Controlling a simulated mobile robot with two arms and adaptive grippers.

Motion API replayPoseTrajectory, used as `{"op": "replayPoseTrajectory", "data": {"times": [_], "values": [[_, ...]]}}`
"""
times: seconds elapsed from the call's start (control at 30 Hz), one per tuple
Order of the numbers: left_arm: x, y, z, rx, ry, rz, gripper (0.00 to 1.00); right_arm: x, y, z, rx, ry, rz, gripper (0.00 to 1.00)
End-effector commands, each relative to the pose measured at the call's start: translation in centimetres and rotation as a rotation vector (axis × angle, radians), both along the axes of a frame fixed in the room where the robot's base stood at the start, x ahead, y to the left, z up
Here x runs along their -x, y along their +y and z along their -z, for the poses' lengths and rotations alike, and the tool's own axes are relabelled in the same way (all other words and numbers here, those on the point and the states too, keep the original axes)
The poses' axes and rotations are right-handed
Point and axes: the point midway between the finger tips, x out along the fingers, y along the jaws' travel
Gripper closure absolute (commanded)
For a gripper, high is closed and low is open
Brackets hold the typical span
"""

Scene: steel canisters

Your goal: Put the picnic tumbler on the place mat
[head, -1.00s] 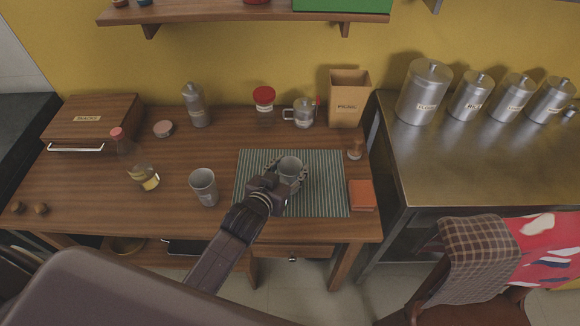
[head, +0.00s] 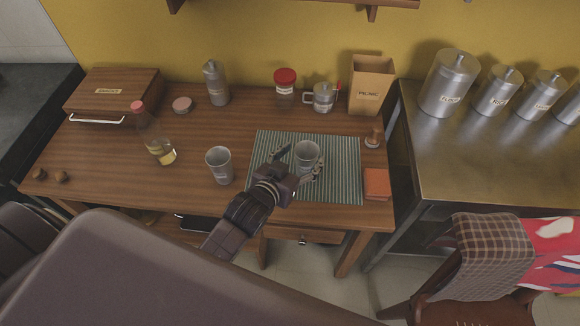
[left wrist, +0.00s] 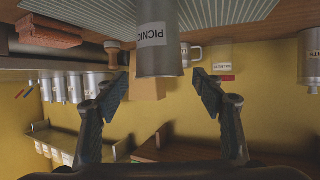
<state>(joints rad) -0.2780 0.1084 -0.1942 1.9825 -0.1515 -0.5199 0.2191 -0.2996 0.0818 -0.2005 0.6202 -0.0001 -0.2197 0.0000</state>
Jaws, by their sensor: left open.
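The picnic tumbler (head: 307,154), a grey metal cup, stands upright on the green-striped place mat (head: 342,187). In the left wrist view, which is upside down, the tumbler (left wrist: 158,45) bears the word PICNIC and its base is on the mat (left wrist: 95,15). My left gripper (head: 299,163) is open, with one finger on each side of the tumbler and a gap to it in the left wrist view (left wrist: 160,82). A similar grey tumbler (head: 219,166) stands on the bare table left of the mat. My right gripper is not in view.
An orange-red block (head: 376,184) and a small wooden-topped item (head: 373,138) are right of the mat.

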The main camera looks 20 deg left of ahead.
Motion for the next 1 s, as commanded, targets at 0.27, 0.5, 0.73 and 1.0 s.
{"op": "replayPoseTrajectory", "data": {"times": [0.27, 0.5, 0.73, 1.0], "values": [[5.2, 0.6, -2.0, -0.001, 0.002, 0.000, 0.37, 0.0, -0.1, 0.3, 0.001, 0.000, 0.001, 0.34], [7.3, 0.9, -2.9, 0.000, 0.002, 0.000, 0.37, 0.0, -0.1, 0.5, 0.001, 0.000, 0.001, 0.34], [7.6, 0.9, -3.2, -0.001, 0.000, 0.000, 0.37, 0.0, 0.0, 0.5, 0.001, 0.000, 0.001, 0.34], [7.6, 0.9, -3.2, 0.000, 0.000, 0.000, 0.37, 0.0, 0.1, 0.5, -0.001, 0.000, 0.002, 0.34]]}}
